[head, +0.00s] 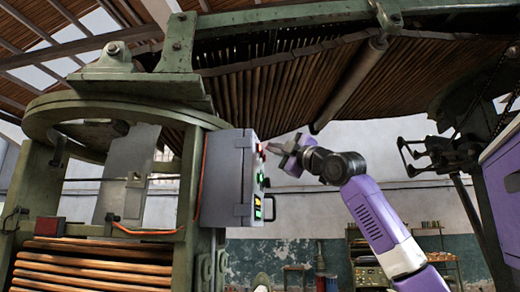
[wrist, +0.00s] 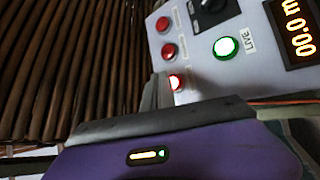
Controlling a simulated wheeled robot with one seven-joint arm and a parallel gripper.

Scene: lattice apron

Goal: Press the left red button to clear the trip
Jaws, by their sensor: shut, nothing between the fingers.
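A grey control box (head: 228,178) is mounted on the green post, its button face turned right and seen almost edge-on in the head view. In the wrist view its panel (wrist: 200,75) shows three red buttons in a row: one (wrist: 163,24) at the top, one (wrist: 169,50) in the middle, and a bright, partly hidden one (wrist: 176,82) at the bottom. I cannot tell which is the left one. My gripper (head: 274,149) is shut and empty, just right of the panel face. In the wrist view its fingertips (wrist: 160,84) appear beside the lowest red button; contact cannot be told.
A lit green button (wrist: 226,47) marked LIVE, a black knob (wrist: 211,6) and an orange digital display (wrist: 295,28) share the panel. A green post frame (head: 180,185) and slatted wood (head: 95,262) stand left of the box. Open space lies below my arm.

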